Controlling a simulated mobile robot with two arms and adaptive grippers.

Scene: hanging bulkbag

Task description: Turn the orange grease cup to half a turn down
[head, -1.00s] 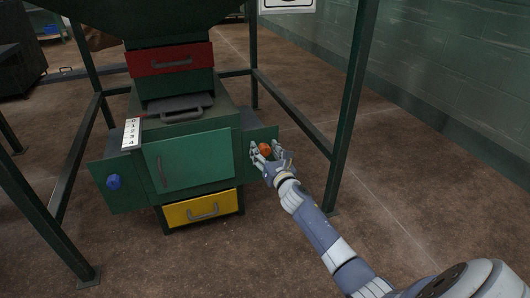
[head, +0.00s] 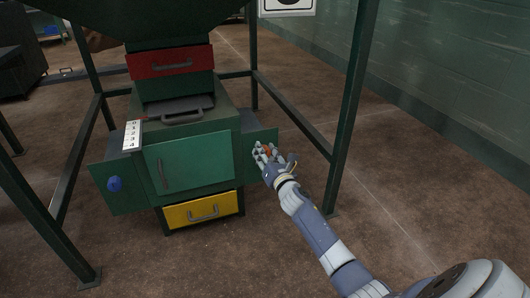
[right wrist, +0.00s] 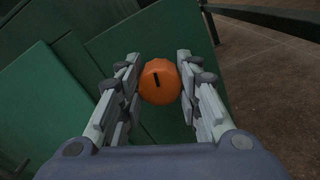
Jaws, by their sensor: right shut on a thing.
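The orange grease cup (right wrist: 160,82) sits on the green side panel (head: 258,140) at the right of the machine. A short black mark shows on its face, tilted slightly from upright in the right wrist view. My right gripper (right wrist: 160,88) has a finger on each side of the cup and is shut on it. In the head view the right gripper (head: 268,156) covers most of the cup, and only a bit of orange shows. My left gripper is out of view.
A blue knob (head: 114,184) is on the left side panel. A green door (head: 190,162), a red drawer (head: 168,62), a yellow drawer (head: 200,211) and a numbered strip (head: 132,135) are on the machine. A green frame post (head: 350,110) stands right of my right arm.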

